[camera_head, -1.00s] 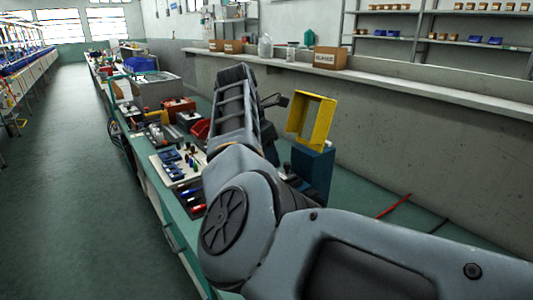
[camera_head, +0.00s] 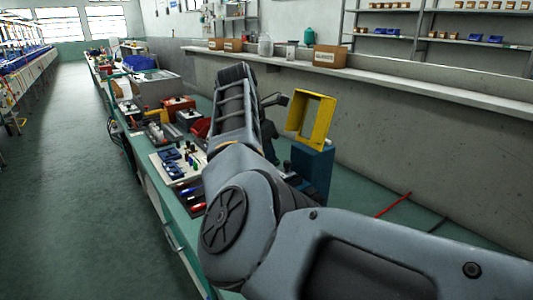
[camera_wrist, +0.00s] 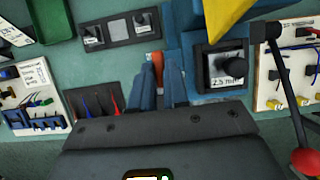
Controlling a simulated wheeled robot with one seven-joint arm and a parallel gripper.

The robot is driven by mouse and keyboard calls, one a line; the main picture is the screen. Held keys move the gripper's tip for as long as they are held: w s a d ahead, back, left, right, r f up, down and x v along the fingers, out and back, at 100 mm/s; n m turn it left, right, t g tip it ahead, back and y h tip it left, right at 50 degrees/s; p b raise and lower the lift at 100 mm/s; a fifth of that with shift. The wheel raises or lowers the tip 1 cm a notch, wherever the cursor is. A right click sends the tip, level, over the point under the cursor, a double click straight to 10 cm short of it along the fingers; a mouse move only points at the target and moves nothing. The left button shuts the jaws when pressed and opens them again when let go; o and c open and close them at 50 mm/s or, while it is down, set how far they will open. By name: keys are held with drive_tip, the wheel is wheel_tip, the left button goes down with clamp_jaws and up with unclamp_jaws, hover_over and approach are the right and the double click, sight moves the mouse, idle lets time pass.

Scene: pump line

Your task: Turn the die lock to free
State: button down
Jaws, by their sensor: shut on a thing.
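In the wrist view my gripper (camera_wrist: 160,80) reaches up from the bottom edge with two blue-grey fingers close together. A small orange-red piece (camera_wrist: 155,58) shows between the fingertips, and they are shut on it. It appears to be the die lock, but its angle and markings cannot be read. To its right is the die block (camera_wrist: 212,85) with a 2.5 mm label and a black knob (camera_wrist: 233,68). The blue press (camera_wrist: 190,16) stands beside the fingers. In the head view the press (camera_head: 312,172) has a yellow guard frame (camera_head: 311,119) on top; my arm hides my gripper there.
In the wrist view a black lever with a red ball (camera_wrist: 306,161) is at lower right. A black holder with coloured tools (camera_wrist: 95,101) is left of the fingers, near a white connector board (camera_wrist: 30,77). A grey plate with two switches (camera_wrist: 119,29) lies above.

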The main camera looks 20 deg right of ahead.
drive_tip(key=shift+n+p, duration=0.3)
drive_tip(key=shift+s+r+n+t+p, duration=0.15)
drive_tip(key=shift+n+t+p, duration=0.15)
drive_tip(key=shift+n+p, duration=0.25)
drive_tip(key=shift+d+n+t+y+p, duration=0.1)
drive_tip(key=shift+n+t+y+p, duration=0.5)
drive_tip(key=shift+n+p, duration=1.05)
drive_tip(key=shift+n+b, duration=0.4)
drive_tip(key=shift+n, duration=0.1)
drive_tip(key=c, duration=1.1)
unclamp_jaws()
drive_tip(key=shift+b+v, duration=0.8)
drive_tip(key=shift+v, duration=2.95)
drive_tip(key=shift+s, duration=0.15)
